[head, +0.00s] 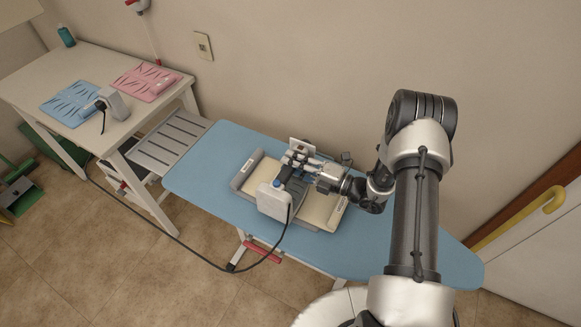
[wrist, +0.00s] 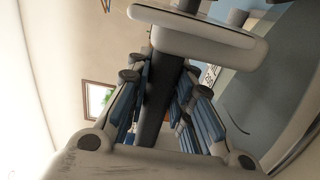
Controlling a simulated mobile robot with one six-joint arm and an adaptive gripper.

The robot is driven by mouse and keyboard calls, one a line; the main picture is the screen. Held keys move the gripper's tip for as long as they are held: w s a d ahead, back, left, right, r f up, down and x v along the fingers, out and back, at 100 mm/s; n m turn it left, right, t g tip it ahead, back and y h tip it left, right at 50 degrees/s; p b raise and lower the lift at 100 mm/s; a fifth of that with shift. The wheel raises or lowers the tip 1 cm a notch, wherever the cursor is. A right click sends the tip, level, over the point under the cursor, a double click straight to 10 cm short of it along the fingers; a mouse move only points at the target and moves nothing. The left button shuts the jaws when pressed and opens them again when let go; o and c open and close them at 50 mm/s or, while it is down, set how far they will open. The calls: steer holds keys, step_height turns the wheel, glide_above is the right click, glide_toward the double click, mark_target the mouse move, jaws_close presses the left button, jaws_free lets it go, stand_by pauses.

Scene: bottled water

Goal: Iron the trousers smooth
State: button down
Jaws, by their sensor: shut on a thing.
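A white iron (head: 271,199) with a dark handle and a blue spot on top is over the blue ironing board (head: 212,150). My gripper (head: 291,178) is shut on its handle. In the wrist view, the blue-padded fingers of my gripper (wrist: 165,85) lie on both sides of the dark handle, and the iron's white body (wrist: 195,30) shows above. A flat cream and grey piece (head: 321,208), seemingly the folded trousers, lies on the board under the iron. The iron and gripper hide its middle. I cannot tell whether the iron touches it, nor see creases.
A black cord (head: 205,257) hangs from the iron and runs left to the floor. The white table (head: 55,57) at left holds blue (head: 70,102) and pink (head: 145,82) patterned pieces and a grey-white device (head: 112,104). A grey slatted rack (head: 171,142) adjoins the board. The board's right end is clear.

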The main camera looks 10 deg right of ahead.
steer(key=shift+w+d+r, duration=0.15)
steer(key=shift+w+d, duration=0.15)
steer(key=shift+w, duration=0.2)
steer(key=shift+a, duration=0.15)
steer(key=a, duration=0.7)
steer(key=shift+a, duration=0.25)
stand_by(0.5)
steer(key=shift+a, duration=0.1)
steer(key=shift+w+a+b, duration=0.2)
steer(key=shift+w+b, duration=0.05)
steer(key=shift+w, duration=0.75)
steer(key=shift+w+a+b, duration=0.15)
steer(key=shift+w+b, duration=0.05)
steer(key=shift+w, duration=0.75)
steer(key=shift+w+d+b, duration=0.55)
steer(key=shift+w+d, duration=0.1)
steer(key=shift+w, duration=0.25)
steer(key=shift+w+d+b, duration=0.5)
steer(key=shift+w+d, duration=0.15)
steer(key=shift+w, duration=0.2)
steer(key=shift+s+a, duration=0.1)
steer(key=shift+s, duration=0.05)
